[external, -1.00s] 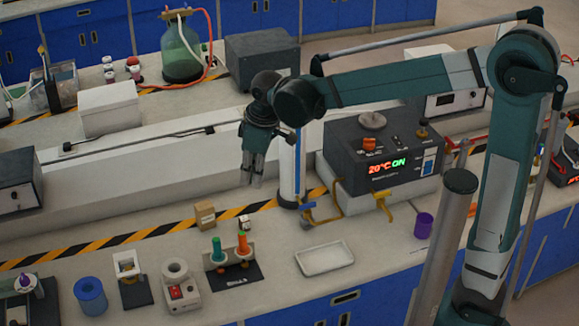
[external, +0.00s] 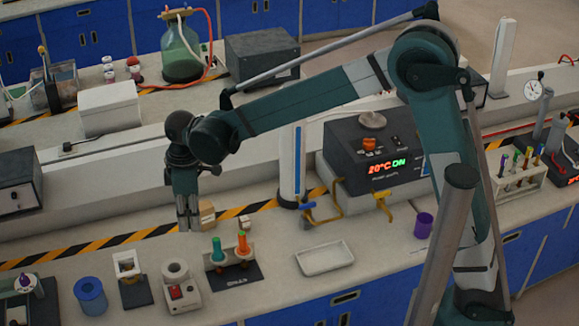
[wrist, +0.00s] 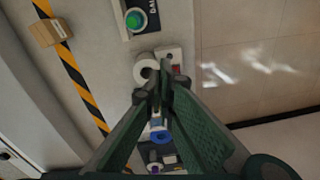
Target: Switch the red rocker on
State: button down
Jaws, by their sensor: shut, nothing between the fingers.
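The red rocker (external: 176,292) is a small red switch on the front of a white device (external: 187,302) with a round collar on top. In the wrist view the rocker (wrist: 176,69) shows as a small red patch beside the white collar (wrist: 146,72), partly hidden by my fingers. My gripper (external: 189,227) is shut and empty. It points down, above the bench and apart from the device, up and slightly right of it in the external view. In the wrist view my gripper's fingertips (wrist: 160,72) overlap the device. Whether the rocker is tipped on or off is too small to tell.
A cardboard box (external: 207,214) is close beside my gripper. A white tray (external: 325,259) lies farther right.

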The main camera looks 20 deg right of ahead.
jog(key=n, duration=0.2)
send_over(178, 292)
jog(key=w, duration=0.2)
notch_tip(178, 292, down, 5)
jog(key=shift+s+a+g+h, duration=0.1)
jog(key=shift+s+g+h, duration=0.05)
jog(key=shift+g+h, duration=0.25)
jog(key=shift+f, duration=0.1)
jog(key=f, duration=0.4)
jog(key=s+f, duration=0.1)
jog(key=f, duration=0.8)
jog(key=shift+s+f, duration=0.35)
jog(key=shift+f, duration=0.1)
jog(key=shift+s+f+t+b, duration=0.25)
jog(key=shift+f+t+b, duration=0.15)
jog(key=shift+b, duration=0.3)
jog(key=shift+w+r, duration=0.2)
jog(key=shift+w, duration=0.1)
jog(key=shift+w+r, duration=0.2)
jog(key=shift+w, duration=0.25)
